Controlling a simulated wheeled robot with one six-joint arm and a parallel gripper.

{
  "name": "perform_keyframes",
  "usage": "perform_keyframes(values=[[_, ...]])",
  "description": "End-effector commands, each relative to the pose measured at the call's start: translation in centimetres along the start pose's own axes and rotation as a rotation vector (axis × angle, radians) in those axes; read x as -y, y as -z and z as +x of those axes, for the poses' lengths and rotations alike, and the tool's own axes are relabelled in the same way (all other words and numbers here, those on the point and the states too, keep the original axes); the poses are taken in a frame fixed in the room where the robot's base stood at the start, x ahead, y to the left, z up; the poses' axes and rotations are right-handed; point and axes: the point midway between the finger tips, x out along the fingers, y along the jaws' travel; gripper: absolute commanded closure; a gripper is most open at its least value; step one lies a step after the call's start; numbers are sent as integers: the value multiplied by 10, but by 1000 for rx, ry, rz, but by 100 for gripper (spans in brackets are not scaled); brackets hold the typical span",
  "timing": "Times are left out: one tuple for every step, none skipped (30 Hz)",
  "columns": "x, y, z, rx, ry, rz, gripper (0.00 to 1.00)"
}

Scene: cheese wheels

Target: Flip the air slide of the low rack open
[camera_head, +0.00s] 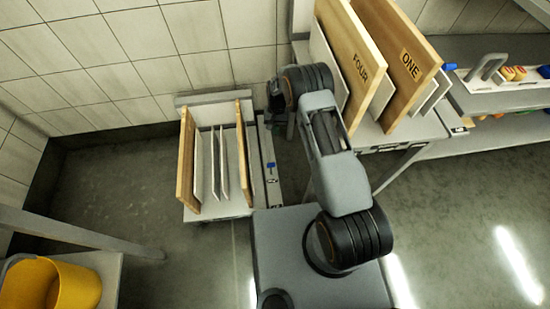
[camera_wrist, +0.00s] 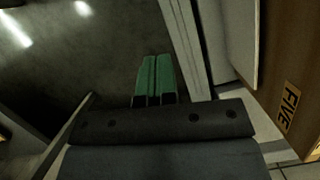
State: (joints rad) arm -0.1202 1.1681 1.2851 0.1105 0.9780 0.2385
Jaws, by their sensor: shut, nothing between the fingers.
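The low rack (camera_head: 222,208) stands on the floor by the wall, left of my base in the head view. It holds wooden end boards and thin white panels upright. A narrow grey strip with a small blue tab (camera_head: 271,165) runs along its right side; I cannot tell whether this slide is open or shut. In the wrist view my gripper (camera_wrist: 155,62) has its green fingers together, with nothing between them. The fingers are not clearly visible in the head view.
A wooden board marked FIVE (camera_wrist: 290,105) is close on the right in the wrist view. A higher rack (camera_head: 415,128) with boards marked FOUR and ONE stands right of my arm. A yellow bucket (camera_head: 75,285) is at lower left. Floor left of the low rack is clear.

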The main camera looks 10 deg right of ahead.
Motion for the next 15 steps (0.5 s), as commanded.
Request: perform_keyframes(values=[[0, 0, 0, 0, 0, 0, 100], [0, 0, 0, 0, 0, 0, 100], [0, 0, -1, 0, 0, 0, 100], [0, 0, -1, 0, 0, 0, 100], [0, 0, -1, 0, 0, 0, 100], [0, 0, -1, 0, 0, 0, 100], [0, 0, -1, 0, 0, 0, 100], [0, 0, 0, 0, 0, 0, 100], [0, 0, 0, 0, 0, 0, 100], [0, 0, 2, 0, 0, 0, 100], [0, 0, 4, 0, 0, 0, 100], [0, 0, 7, 0, 0, 0, 100], [0, 0, 10, 0, 0, 0, 100], [0, 0, 14, 1, -1, 0, 100], [0, 0, 20, 2, -1, 0, 100]])
